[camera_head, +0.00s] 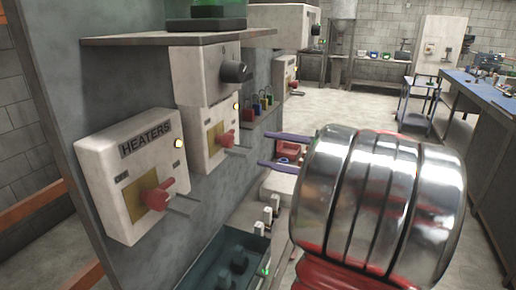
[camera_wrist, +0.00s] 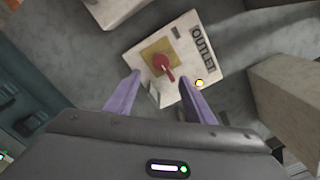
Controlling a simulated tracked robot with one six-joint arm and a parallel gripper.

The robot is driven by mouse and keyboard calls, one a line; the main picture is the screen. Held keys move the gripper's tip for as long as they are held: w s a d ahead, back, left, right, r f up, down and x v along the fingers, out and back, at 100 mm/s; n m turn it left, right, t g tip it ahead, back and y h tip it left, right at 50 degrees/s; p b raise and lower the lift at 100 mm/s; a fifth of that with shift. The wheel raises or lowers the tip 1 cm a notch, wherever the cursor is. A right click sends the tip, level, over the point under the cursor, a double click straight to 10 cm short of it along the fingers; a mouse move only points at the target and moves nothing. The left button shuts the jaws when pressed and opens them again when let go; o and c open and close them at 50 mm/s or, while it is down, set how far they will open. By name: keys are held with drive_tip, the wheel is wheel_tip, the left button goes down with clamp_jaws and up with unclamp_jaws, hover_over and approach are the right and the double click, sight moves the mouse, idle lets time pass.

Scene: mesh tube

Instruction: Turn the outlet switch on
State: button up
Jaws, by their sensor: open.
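The outlet box (camera_wrist: 140,45) is a pale panel marked OUTLET in the wrist view. It carries a red switch (camera_wrist: 165,66) on a yellow plate and a lit yellow lamp (camera_wrist: 199,83). A grey lever shows by the switch. In the head view a matching box (camera_head: 195,145) with a red switch (camera_head: 226,140) stands in front of my fingertips; its label is hidden. My gripper (camera_head: 262,149) is open, with two purple fingers. In the wrist view my fingertips (camera_wrist: 160,75) appear on either side of the red switch; no contact is clear.
A HEATERS box (camera_head: 110,180) with its own red switch is at the left. A box with a black knob (camera_head: 235,72) juts out above. Coloured padlocks (camera_head: 262,104) hang beyond. A dark green bin (camera_head: 230,258) sits below. Open floor (camera_head: 340,105) lies behind.

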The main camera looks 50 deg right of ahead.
drive_tip(key=shift+v, duration=0.95)
drive_tip(key=shift+a, duration=0.1)
